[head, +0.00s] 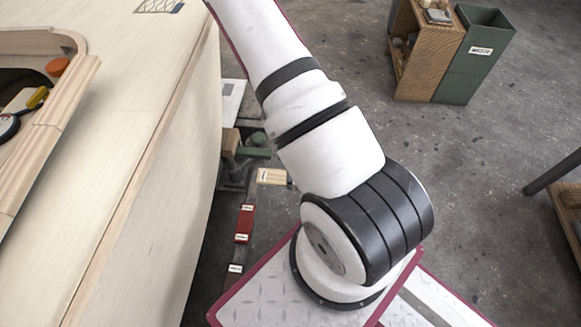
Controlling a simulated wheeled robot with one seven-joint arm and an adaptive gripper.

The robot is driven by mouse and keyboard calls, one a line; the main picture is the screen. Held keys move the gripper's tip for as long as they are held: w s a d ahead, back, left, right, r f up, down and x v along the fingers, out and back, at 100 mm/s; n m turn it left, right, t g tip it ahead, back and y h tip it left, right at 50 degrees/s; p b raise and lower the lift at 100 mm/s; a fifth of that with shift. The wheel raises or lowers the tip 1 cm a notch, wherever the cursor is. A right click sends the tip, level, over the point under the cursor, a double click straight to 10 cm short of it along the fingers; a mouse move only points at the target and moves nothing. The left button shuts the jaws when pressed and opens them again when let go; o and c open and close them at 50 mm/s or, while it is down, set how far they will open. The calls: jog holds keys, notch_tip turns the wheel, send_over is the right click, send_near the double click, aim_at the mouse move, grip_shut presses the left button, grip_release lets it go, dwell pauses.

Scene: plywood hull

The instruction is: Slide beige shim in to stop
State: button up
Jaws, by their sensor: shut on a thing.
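My gripper is out of the picture; my arm rises past the top edge of the head view. I cannot make out a beige shim for certain. A small beige labelled block (271,176) lies low beside the hull, partly hidden by my arm, and I cannot tell what it is. The pale plywood hull (150,185) fills the left side, with a long seam running along it. No slot or stop for a shim can be made out.
An opening in the hull at left holds an orange cap (57,67) and a yellow-handled tool (38,98). A red labelled case (244,223) is low beside the hull. A green bin (489,55) stands at upper right by a wooden rack (434,62). Floor at right is mostly clear.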

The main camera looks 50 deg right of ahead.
aim_at(242, 150)
jog(key=shift+s, duration=0.1)
dwell(0.3)
jog(key=w+d+f+p, duration=0.2)
jog(key=w+p, duration=0.1)
jog(key=w, duration=0.4)
jog(key=w+d+f+p, duration=0.2)
jog(key=w+f+p, duration=0.1)
jog(key=w, duration=0.5)
jog(key=shift+d+p, duration=0.3)
jog(key=shift+p, duration=0.1)
dwell(1.9)
jog(key=shift+w, duration=0.2)
jog(key=shift+w+a+r+b, duration=0.1)
jog(key=shift+w+a+b, duration=0.4)
jog(key=shift+w+a, duration=0.75)
jog(key=shift+w+a+f+b, duration=0.1)
jog(key=shift+w+a+b, duration=0.65)
jog(key=shift+w, duration=0.75)
jog(key=shift+w+a+r+b, duration=0.1)
jog(key=shift+w+a+b, duration=0.2)
jog(key=shift+w+a, duration=1)
jog(key=shift+w, duration=0.1)
